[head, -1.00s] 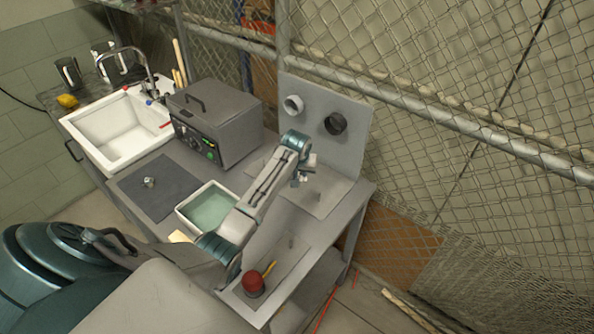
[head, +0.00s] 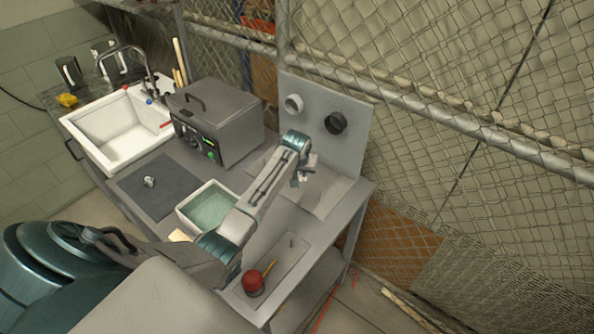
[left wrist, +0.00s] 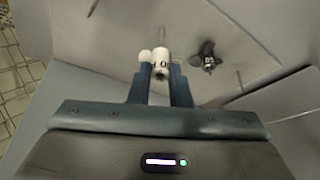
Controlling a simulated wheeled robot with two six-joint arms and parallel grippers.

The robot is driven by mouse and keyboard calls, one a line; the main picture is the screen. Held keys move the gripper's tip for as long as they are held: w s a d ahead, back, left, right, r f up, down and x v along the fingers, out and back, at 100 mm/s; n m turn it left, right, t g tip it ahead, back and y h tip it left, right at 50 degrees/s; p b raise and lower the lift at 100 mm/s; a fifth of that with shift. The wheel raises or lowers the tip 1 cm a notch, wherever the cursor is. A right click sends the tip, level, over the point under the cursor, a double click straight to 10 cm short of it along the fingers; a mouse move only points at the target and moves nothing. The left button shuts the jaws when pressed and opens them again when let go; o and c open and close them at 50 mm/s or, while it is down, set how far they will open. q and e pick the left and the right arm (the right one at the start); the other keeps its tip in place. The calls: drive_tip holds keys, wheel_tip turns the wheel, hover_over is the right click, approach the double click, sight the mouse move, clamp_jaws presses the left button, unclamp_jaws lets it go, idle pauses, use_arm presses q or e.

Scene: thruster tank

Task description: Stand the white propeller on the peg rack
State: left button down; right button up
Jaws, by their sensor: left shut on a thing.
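My left gripper (head: 304,174) is over the back right of the bench. In the left wrist view its two fingers (left wrist: 160,80) are shut on the white propeller (left wrist: 161,64); its hub shows between the fingertips, with a rounded white part at its left. A thin upright peg (left wrist: 161,38) shows just beyond the propeller; I cannot tell whether they touch. The peg rack's flat grey plate (left wrist: 115,30) lies around it, with another thin peg (left wrist: 240,80) at right. A dark propeller (left wrist: 208,56) is on the plate, right of the white one. My right gripper is not in view.
A water tub (head: 207,206), a grey box (head: 215,125) and a dark mat (head: 150,182) lie left. A red-headed tool (head: 253,283) is at the front.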

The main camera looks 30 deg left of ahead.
use_arm(q)
drive_tip(key=shift+f+b, duration=0.75)
drive_tip(key=shift+f, duration=1.65)
idle(1.6)
drive_tip(key=c, duration=1.3)
unclamp_jaws()
drive_tip(key=shift+o, duration=0.2)
drive_tip(key=shift+r+p, duration=0.85)
drive_tip(key=shift+r, duration=3.2)
drive_tip(key=shift+s+f, duration=0.1)
